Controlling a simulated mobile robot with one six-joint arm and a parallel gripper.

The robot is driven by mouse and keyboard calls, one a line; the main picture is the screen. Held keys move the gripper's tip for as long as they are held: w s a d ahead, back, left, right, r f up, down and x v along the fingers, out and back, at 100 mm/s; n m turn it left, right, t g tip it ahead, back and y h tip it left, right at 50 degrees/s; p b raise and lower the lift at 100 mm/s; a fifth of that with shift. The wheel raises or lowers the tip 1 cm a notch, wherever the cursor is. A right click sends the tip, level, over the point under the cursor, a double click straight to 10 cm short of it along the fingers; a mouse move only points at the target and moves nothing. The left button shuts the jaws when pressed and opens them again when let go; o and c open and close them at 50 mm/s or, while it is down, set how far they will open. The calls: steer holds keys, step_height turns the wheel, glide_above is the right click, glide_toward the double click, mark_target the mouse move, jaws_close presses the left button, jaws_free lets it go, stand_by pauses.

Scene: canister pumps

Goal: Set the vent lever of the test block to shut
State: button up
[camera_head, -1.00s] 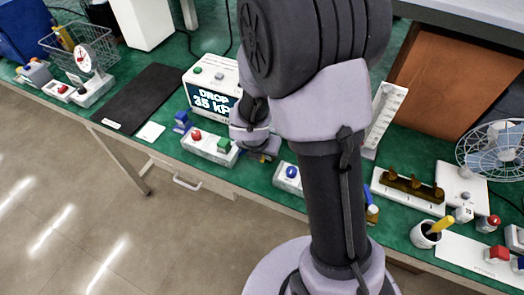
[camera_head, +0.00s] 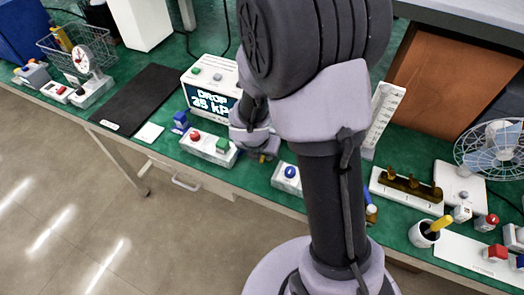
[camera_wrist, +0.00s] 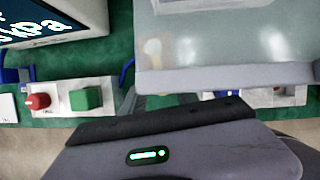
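I cannot make out for sure which piece is the test block, and no vent lever shows clearly. A white block with a blue round knob (camera_head: 291,172) stands at the bench's front edge, partly behind my arm. My gripper (camera_head: 264,157) hangs low near the front edge, between this block and a white block with a red knob and a green cube (camera_head: 209,149). In the wrist view the red-and-green block (camera_wrist: 70,99) is at left. A large pale, glossy body (camera_wrist: 230,45) fills the upper right and hides what lies behind it. The fingertips are mostly hidden there.
A white display box (camera_head: 211,88) reads DROP 35 kPa behind the gripper. A blue piece (camera_head: 181,121) stands left of the red-and-green block. A black mat (camera_head: 150,97), wire basket (camera_head: 80,50) and dial gauge (camera_head: 81,61) are further left. A fan (camera_head: 493,150) and cup (camera_head: 424,234) are at right.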

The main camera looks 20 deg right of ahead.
steer(key=p+v, duration=1.1)
steer(key=v, duration=0.6)
steer(key=shift+a+r, duration=0.1)
steer(key=shift+c, duration=0.3)
